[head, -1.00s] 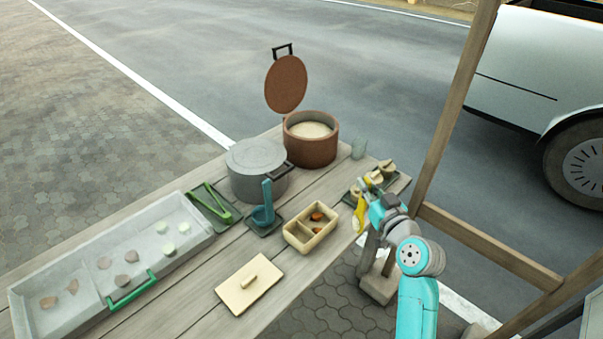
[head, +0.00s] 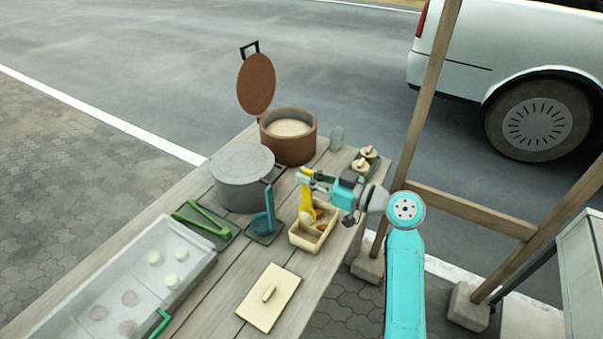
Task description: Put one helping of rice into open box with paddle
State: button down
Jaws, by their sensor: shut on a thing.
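The rice sits as a pale mass (head: 288,127) in a round brown pot (head: 289,150) whose lid (head: 256,84) stands raised behind it. The open box (head: 315,241) is tan, with a divider and some brown food (head: 320,224) in it. My gripper (head: 308,186) is shut on the yellow paddle (head: 306,207), over the back left part of the box. The paddle hangs downward and hides part of the box. I cannot tell whether it touches the box or carries rice.
A grey lidded pot (head: 241,180) stands left of the brown pot. A blue ladle (head: 264,222) rests on a dark tray. Green tongs (head: 203,223), a clear glass (head: 337,138) and a tan lid (head: 268,297) lie around. A wooden post (head: 432,90) rises at right.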

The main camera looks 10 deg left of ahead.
aim_at(308, 209)
jog(key=shift+f, duration=4.6)
jog(key=shift+r, duration=5.1)
